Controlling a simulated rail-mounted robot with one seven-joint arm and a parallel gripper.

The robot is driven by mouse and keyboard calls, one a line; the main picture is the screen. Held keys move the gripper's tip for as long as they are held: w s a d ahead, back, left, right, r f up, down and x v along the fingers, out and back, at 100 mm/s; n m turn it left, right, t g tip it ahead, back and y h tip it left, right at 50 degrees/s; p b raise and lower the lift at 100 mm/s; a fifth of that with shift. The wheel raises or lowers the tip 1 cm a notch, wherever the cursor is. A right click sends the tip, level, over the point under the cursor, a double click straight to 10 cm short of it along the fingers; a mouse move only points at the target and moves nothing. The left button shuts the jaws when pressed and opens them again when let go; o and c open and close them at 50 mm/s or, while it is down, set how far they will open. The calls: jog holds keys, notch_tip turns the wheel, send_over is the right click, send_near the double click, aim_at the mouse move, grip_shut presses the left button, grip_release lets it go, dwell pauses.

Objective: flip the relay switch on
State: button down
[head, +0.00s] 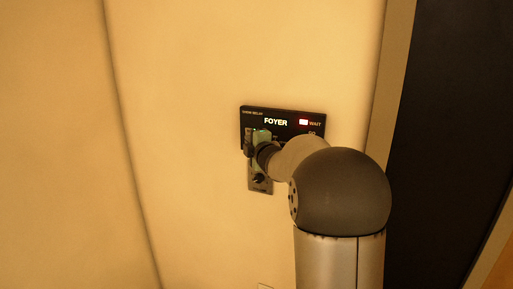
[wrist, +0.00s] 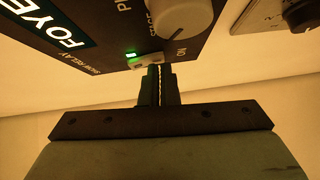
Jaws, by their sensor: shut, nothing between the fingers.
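In the wrist view the panel (wrist: 95,25) shows rotated, with "RELAY" lettering and a small green light (wrist: 130,55) lit. A pale switch (wrist: 145,62) sits at the panel's edge beside that light, partly hidden by my fingers. My gripper (wrist: 158,70) is shut and empty, its tips at or very near the switch. I cannot tell whether they touch.
A round pale knob (wrist: 182,16) is on the panel close to the fingers. A separate plate (wrist: 262,14) with a dark knob (wrist: 302,14) is at the right of the wrist view. A dark doorway (head: 450,130) is to the right. The wall left of the panel is bare.

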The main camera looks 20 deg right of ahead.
jog(key=s+a+b, duration=0.1)
jog(key=s+b, duration=0.2)
jog(key=s, duration=0.3)
jog(key=s+a+f+b, duration=0.1)
jog(key=s+a+b, duration=0.1)
jog(key=s, duration=0.4)
jog(key=shift+s+a+f+b, duration=0.2)
jog(key=shift+s+b, duration=0.1)
jog(key=shift+b, duration=0.2)
jog(key=shift+r, duration=0.1)
jog(key=s+a+f+m+g+h, duration=0.1)
jog(key=s+a+f+m+g, duration=0.4)
jog(key=f, duration=0.4)
jog(key=s+a+f+m+g, duration=0.35)
jog(key=s+f+m, duration=0.25)
jog(key=s+f, duration=0.2)
jog(key=s+a+f+m+g+y, duration=0.1)
jog(key=s+a+f+g, duration=0.3)
jog(key=s, duration=0.4)
jog(key=s+a+f+m+g+y+p, duration=0.1)
jog(key=s+a+f+m+g, duration=0.3)
jog(key=s, duration=0.5)
jog(key=shift+f, duration=0.2)
